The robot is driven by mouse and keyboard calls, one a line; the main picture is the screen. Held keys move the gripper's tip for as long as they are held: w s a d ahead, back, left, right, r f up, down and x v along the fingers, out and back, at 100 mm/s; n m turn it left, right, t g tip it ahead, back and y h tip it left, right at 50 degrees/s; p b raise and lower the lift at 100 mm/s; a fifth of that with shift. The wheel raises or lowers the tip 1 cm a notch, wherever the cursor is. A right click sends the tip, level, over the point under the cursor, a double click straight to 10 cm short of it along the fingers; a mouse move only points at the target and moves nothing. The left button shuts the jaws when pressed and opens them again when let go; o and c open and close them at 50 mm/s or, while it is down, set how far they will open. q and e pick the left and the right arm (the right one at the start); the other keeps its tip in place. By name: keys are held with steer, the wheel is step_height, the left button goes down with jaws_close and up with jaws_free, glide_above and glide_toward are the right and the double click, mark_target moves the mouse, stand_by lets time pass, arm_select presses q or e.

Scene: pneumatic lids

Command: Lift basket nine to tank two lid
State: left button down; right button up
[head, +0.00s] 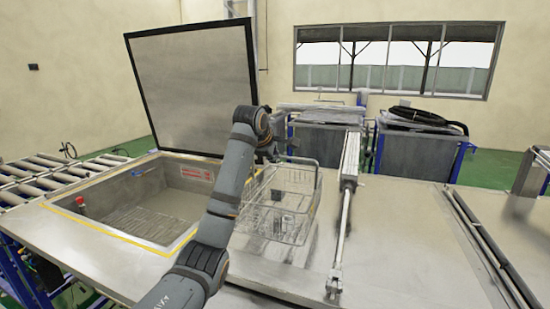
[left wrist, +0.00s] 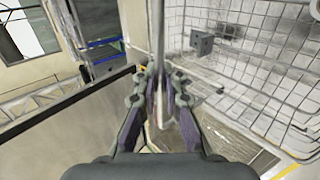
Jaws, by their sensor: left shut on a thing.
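A wire basket (head: 283,228) with small dark parts in it is at the middle of the head view, over the flat metal lid (head: 385,262). I cannot tell whether it touches the lid. My left gripper (head: 275,152) is at the basket's top edge, partly hidden behind my own arm. In the left wrist view the fingers (left wrist: 162,98) are shut on an upright-looking bar of the basket, and the basket's mesh (left wrist: 250,62) fills the right side. My right gripper is not in view.
An open tank (head: 150,212) with a raised lid (head: 195,88) lies at the left. A pneumatic cylinder (head: 349,160) runs along the flat lid, right of the basket. Dark rails (head: 482,235) lie farther right. A roller conveyor (head: 45,172) stands at the far left.

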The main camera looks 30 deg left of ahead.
arm_select(q)
step_height(320, 180, down, 4)
steer(key=b, duration=0.3)
stand_by(0.4)
steer(key=shift+f, duration=0.45)
steer(key=shift+r, duration=0.1)
